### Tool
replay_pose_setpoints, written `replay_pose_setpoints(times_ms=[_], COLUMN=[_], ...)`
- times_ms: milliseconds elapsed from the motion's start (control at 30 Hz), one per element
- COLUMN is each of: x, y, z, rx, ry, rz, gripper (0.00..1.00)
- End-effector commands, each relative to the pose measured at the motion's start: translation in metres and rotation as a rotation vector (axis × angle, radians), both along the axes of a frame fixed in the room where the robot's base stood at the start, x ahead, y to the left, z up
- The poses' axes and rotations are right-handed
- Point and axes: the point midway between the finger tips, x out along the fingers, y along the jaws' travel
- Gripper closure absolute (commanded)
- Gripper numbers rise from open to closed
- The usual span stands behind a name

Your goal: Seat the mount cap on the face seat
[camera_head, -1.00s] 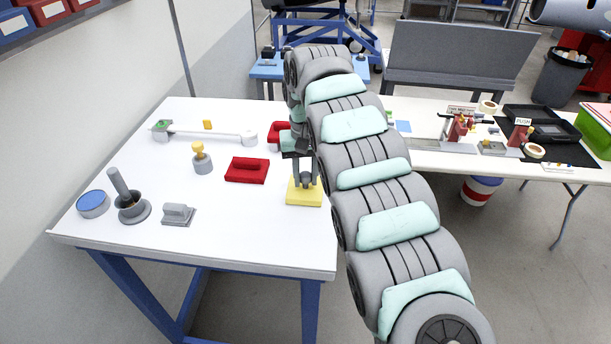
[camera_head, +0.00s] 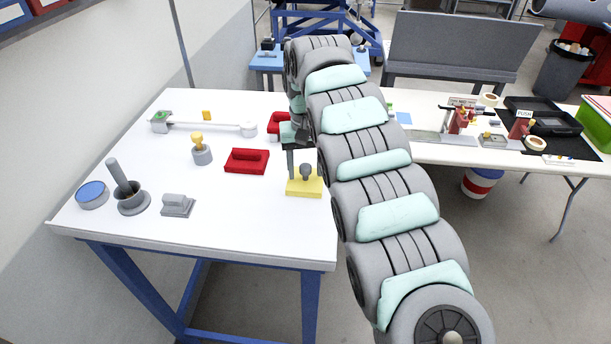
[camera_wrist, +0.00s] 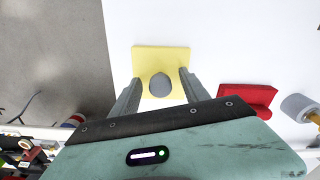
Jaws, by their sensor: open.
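A yellow square block (camera_head: 304,189) stands near the table's right edge, and I take it for the face seat. A grey round-topped piece (camera_head: 306,172), which I take for the mount cap, stands upright on it. In the head view my arm partly hides the gripper.
A red block with a handle (camera_head: 247,161) lies left of the yellow block, and a grey cylinder with a yellow knob (camera_head: 201,150) stands beyond it. A grey handled block (camera_head: 177,205) and a grey cup with a rod (camera_head: 131,196) are at the left. The front-middle table is clear.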

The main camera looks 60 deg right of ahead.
Motion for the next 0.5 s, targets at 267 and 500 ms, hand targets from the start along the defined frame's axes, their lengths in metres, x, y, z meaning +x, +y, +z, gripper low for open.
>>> replay_pose_setpoints(times_ms=[267, 500], x=[0.001, 0.003], y=[0.0, 0.001], z=[0.003, 0.036], rx=[0.0, -0.002], ry=[0.0, -0.004], rz=[0.001, 0.002], gripper=[0.47, 0.47])
